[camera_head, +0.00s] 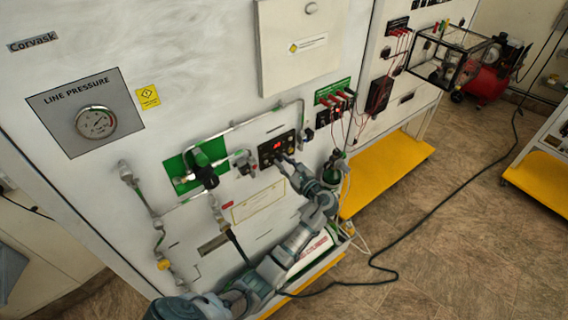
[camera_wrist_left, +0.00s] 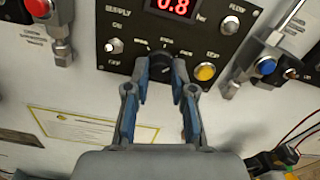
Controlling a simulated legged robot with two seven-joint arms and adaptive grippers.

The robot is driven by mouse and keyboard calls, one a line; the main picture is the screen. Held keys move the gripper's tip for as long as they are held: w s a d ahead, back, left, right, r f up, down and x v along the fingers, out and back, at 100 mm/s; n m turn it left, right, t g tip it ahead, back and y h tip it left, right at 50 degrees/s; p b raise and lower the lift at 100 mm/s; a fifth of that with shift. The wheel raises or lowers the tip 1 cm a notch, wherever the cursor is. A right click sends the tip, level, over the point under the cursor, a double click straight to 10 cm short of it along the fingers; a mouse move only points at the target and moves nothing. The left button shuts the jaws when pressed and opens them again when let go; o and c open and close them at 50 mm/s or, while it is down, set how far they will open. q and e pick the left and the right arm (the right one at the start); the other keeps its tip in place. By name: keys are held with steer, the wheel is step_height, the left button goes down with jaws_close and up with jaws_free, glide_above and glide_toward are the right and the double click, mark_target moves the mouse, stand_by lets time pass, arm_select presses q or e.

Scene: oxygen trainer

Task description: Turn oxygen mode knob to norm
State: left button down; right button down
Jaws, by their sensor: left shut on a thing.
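The black oxygen mode knob (camera_wrist_left: 158,70) sits on a dark control panel (camera_wrist_left: 113,48) with a red display reading 0.8. The small labels around the knob are too blurred to read surely. My left gripper (camera_wrist_left: 163,75) is shut on the knob, one blue-padded finger on each side. The fingers partly hide the knob, so I cannot tell its exact setting. In the head view, my left gripper (camera_head: 284,163) reaches up to the same panel (camera_head: 267,151) on the white cabinet. My right gripper is not in view.
Pipes and valves (camera_head: 206,174) flank the panel. A pressure gauge (camera_head: 95,122) is farther left. A black cable (camera_head: 440,215) crosses the floor.

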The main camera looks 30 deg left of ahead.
arm_select(q)
steer(key=n+b, duration=0.1)
steer(key=n, duration=0.3)
steer(key=shift+w+n+b, duration=0.1)
steer(key=shift+n+b, duration=0.2)
steer(key=shift+b, duration=0.05)
steer(key=n+b, duration=0.3)
steer(key=n, duration=0.1)
steer(key=shift+f+n, duration=0.1)
steer(key=shift+n, duration=0.2)
steer(key=n+b, duration=0.3)
steer(key=n, duration=0.1)
steer(key=shift+f+b, duration=0.1)
steer(key=shift+b, duration=0.25)
steer(key=n+b, duration=0.4)
steer(key=n, duration=0.1)
steer(key=shift+n, duration=0.3)
steer(key=shift+b, duration=0.35)
steer(key=shift+n, duration=0.3)
steer(key=c, duration=1)
jaws_free()
steer(key=shift+c, duration=0.2)
steer(key=shift+o, duration=0.3)
